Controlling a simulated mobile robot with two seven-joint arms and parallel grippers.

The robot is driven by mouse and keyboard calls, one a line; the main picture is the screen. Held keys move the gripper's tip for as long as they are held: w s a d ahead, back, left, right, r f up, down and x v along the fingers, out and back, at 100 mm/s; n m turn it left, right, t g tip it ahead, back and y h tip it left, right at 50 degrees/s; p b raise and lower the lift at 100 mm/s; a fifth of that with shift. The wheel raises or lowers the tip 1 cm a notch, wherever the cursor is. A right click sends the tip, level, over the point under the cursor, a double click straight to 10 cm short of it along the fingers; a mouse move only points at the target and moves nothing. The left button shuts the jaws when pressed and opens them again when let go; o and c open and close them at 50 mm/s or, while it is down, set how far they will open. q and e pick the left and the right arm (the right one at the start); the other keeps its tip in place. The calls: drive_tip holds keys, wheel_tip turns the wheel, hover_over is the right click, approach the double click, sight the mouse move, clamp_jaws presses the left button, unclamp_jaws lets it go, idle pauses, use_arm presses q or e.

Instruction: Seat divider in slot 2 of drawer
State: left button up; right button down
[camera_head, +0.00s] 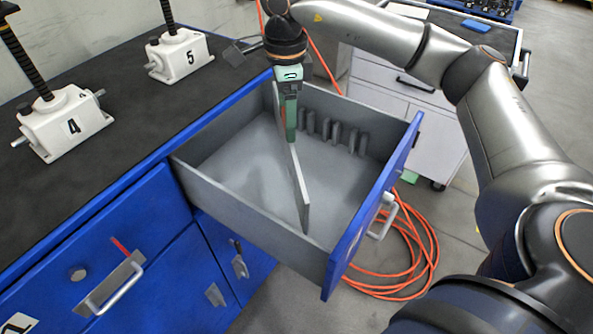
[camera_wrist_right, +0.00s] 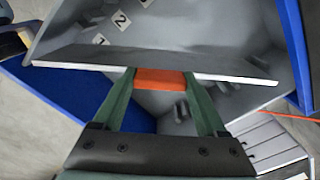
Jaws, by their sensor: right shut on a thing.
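The divider (camera_head: 301,190) is a thin grey plate, seen nearly edge-on in the head view. My right gripper (camera_head: 289,128), with green fingers, is shut on it and holds it over the open drawer (camera_head: 235,190). In the right wrist view, the divider (camera_wrist_right: 90,57) spans crosswise ahead of the right gripper (camera_wrist_right: 160,85), with an orange piece between the fingers. I cannot tell whether its lower edge touches the drawer. Slot ribs (camera_head: 330,132) line the drawer's far wall. White labels 2 (camera_wrist_right: 122,20) and 1 (camera_wrist_right: 101,40) show beyond the divider. My left gripper is not in view.
The drawer's blue front (camera_head: 375,205) stands pulled out from the blue cabinet (camera_head: 105,260). White screw jacks 4 (camera_head: 65,122) and 5 (camera_head: 180,55) stand on the dark worktop (camera_head: 115,85). An orange hose (camera_head: 425,270) lies on the floor; a white cabinet (camera_head: 400,105) stands behind.

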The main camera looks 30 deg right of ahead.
sight(289, 151)
wheel_tip(289, 151, down, 9)
drive_tip(key=shift+f+p, duration=0.1)
drive_tip(key=shift+p, duration=0.2)
drive_tip(key=shift+f, duration=0.15)
unclamp_jaws()
wheel_tip(289, 151, up, 12)
drive_tip(key=shift+r+b, duration=0.25)
drive_tip(key=shift+b, duration=0.15)
idle(0.3)
drive_tip(key=shift+s+f, duration=0.1)
idle(0.4)
